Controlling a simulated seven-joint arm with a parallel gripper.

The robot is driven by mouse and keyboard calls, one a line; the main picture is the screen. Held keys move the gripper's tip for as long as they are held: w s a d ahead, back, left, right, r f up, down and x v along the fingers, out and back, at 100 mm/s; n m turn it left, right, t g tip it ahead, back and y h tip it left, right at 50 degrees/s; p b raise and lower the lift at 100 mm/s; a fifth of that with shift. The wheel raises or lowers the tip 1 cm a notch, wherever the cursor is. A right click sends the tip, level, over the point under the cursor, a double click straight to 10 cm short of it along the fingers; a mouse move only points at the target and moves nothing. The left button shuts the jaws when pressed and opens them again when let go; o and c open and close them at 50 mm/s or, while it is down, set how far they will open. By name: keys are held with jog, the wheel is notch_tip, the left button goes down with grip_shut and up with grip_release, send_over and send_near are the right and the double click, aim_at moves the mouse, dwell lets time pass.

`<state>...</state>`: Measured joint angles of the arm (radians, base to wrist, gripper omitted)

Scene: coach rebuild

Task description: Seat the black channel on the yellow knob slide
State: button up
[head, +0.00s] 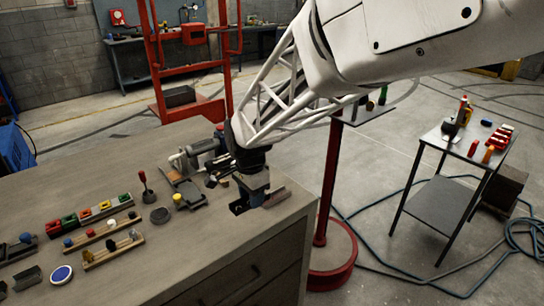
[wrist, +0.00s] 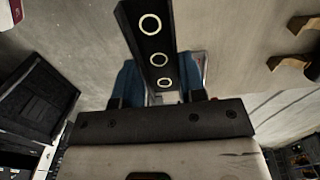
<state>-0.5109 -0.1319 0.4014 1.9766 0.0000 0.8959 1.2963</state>
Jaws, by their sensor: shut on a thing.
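The black channel (wrist: 152,45) is a long dark bar with several pale-ringed round marks. In the wrist view it stands between the two blue fingers of my gripper (wrist: 162,78), which is shut on it. In the head view my gripper (head: 254,188) is low over the front right corner of the bench, and a dark end of the channel (head: 238,208) shows at its lower left; the rest is hidden. The yellow knob slide (head: 179,201) is a grey plate with a yellow knob, on the bench left of my gripper and apart from it.
A red-knobbed lever (head: 144,180) and a dark round cup (head: 160,215) stand left of the slide. A vise-like tool (head: 185,160) lies behind it. Colored block rows (head: 90,212) fill the left of the bench (head: 210,255). Its front middle is clear.

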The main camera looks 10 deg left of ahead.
jog(key=shift+w+a, duration=0.1)
jog(key=shift+a, duration=0.05)
jog(key=w+a+n, duration=0.6)
jog(key=a+n, duration=0.2)
jog(key=a, duration=0.2)
jog(key=n, duration=0.9)
send_near(188, 191)
jog(key=shift+s+d+f, duration=0.1)
jog(key=shift+s+d, duration=0.05)
jog(key=shift+d, duration=0.7)
jog(key=shift+w+a+f+n, duration=0.1)
jog(key=shift+w+a+n, duration=0.15)
jog(key=shift+a+n, duration=0.4)
jog(key=shift+a+f, duration=0.15)
jog(key=shift+f, duration=2.2)
jog(key=shift+f, duration=1.05)
dwell(0.4)
